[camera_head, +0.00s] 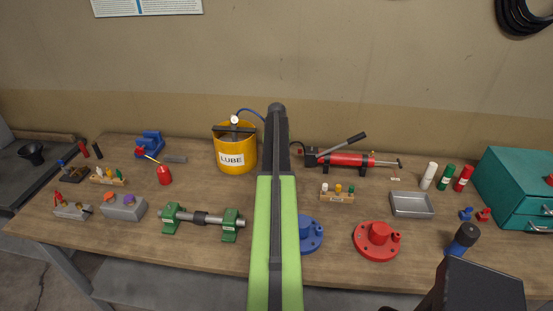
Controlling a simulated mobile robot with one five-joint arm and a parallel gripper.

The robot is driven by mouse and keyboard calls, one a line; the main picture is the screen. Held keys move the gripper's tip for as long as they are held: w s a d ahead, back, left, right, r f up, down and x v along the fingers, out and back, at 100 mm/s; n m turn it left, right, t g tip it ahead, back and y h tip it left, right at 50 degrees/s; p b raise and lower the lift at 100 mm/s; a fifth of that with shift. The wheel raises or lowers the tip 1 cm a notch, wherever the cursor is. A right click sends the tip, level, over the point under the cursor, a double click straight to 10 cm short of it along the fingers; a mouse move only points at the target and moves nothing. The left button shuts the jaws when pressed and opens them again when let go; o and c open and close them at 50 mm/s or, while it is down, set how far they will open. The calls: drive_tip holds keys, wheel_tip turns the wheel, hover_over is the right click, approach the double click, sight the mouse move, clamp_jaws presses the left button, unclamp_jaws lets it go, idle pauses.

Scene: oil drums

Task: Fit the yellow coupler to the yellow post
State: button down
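A small wooden block (337,198) right of my arm carries a row of short pegs, white, yellow and green. Its yellow peg (338,189) stands upright in the middle. A second wooden block (108,181) at the left holds small pale, yellowish and green pieces, too small to make out well. I cannot tell which piece is the yellow coupler and which is the yellow post. My arm rises through the middle of the view, and no gripper fingers show. Part of the bench behind the arm is hidden.
A yellow LUBE drum (236,158) and red hand pump (345,159) stand at the back. Blue and red flanges (377,239), a metal tray (411,205) and a teal cabinet (515,190) lie right. A green-clamped shaft (200,219) lies left. Bare wood shows around the right block.

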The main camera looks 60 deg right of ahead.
drive_tip(key=shift+f, duration=0.2)
drive_tip(key=c, duration=1.2)
unclamp_jaws()
drive_tip(key=shift+o, duration=0.2)
drive_tip(key=shift+r, duration=0.15)
wheel_tip(320, 180, up, 17)
drive_tip(key=s+a+p, duration=0.1)
drive_tip(key=a+p, duration=0.1)
drive_tip(key=p, duration=1.5)
